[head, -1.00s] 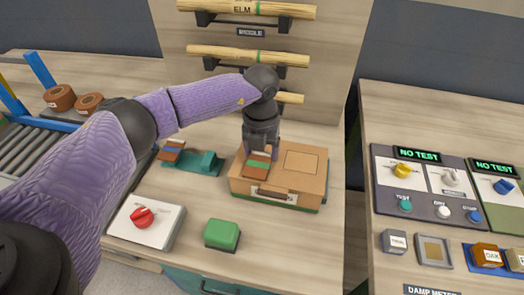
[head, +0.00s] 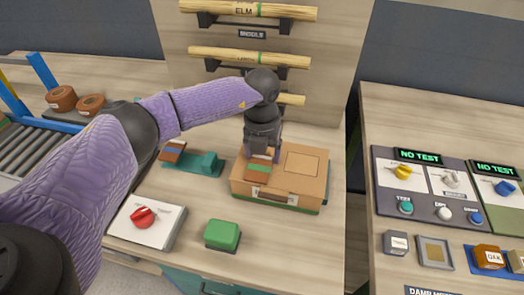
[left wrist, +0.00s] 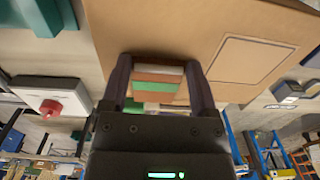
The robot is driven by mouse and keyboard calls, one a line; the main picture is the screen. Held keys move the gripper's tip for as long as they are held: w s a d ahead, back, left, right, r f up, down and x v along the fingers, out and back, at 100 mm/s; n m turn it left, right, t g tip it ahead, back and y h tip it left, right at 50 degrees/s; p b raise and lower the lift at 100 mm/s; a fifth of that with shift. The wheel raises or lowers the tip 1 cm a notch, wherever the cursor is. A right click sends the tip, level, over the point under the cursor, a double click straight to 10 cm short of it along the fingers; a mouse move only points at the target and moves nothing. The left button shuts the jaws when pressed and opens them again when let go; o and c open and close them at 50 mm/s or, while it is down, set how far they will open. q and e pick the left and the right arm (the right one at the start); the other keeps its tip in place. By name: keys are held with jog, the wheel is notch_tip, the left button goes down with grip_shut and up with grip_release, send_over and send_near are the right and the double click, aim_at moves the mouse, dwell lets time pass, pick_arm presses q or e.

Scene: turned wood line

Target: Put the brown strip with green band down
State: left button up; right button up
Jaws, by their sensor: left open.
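The brown strip with green band (head: 257,173) lies on the left part of the top of a brown box (head: 304,183). My left gripper (head: 263,156) is just above and behind the strip in the head view. In the left wrist view my left gripper (left wrist: 158,66) is open, with one finger on each side of the strip (left wrist: 157,78). Whether a finger touches it I cannot tell. The box top (left wrist: 215,25) fills the upper part of that view, with a printed outline beside the strip. My right gripper is out of view.
A teal holder (head: 209,163) with another brown strip, blue-banded (head: 171,151), stands left of the box. Dowels on a rack (head: 250,54) rise behind. A control panel (head: 430,185) stands at the right.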

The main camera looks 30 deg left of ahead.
aim_at(261, 157)
pick_arm(q)
jog(key=shift+s+f, duration=0.35)
jog(key=shift+f, duration=0.25)
notch_tip(261, 157, up, 14)
jog(key=p, duration=0.3)
jog(key=shift+w+a+f, duration=0.15)
jog(key=shift+w+f, duration=0.1)
jog(key=shift+w, duration=0.1)
jog(key=shift+a, duration=0.1)
